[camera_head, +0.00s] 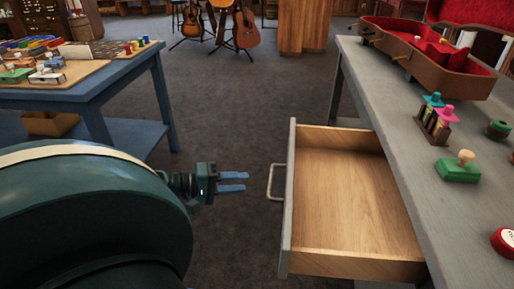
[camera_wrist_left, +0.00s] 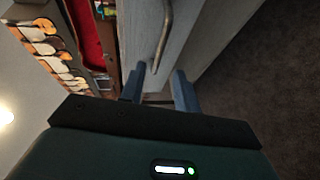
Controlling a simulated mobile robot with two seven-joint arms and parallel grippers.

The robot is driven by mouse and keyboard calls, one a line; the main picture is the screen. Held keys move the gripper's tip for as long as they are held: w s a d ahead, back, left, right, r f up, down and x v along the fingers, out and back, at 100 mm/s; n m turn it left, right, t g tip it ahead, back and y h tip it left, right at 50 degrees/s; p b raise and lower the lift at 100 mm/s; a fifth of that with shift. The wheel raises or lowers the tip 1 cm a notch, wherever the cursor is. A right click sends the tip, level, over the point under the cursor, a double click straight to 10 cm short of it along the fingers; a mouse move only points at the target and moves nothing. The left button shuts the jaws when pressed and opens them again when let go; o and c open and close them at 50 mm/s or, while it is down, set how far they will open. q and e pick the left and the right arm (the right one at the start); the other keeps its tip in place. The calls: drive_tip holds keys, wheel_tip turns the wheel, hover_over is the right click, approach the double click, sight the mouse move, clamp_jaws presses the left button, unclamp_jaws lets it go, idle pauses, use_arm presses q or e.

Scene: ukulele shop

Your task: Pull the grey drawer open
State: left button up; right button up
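The grey drawer (camera_head: 289,200) stands pulled well out of the grey table on the right, and its pale wooden inside is empty. Its metal bar handle (camera_head: 271,182) sticks out from the front panel toward the left. My left gripper (camera_head: 246,181) is open and empty, a short gap to the left of the handle and pointing at it. In the left wrist view the handle (camera_wrist_left: 164,35) shows beyond the two parted fingers (camera_wrist_left: 158,73), not touching them. My right gripper is not in view.
The grey tabletop (camera_head: 405,130) carries an open red-lined instrument case (camera_head: 425,52), a green stamp (camera_head: 458,168) and a red round tin (camera_head: 505,241). A blue table (camera_head: 85,95) with small items stands at left. Guitars (camera_head: 245,28) stand behind. The carpet between the tables is clear.

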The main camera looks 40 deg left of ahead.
use_arm(q)
drive_tip(key=v, duration=0.3)
drive_tip(key=shift+s+a, duration=0.15)
drive_tip(key=shift+s, duration=0.15)
idle(0.4)
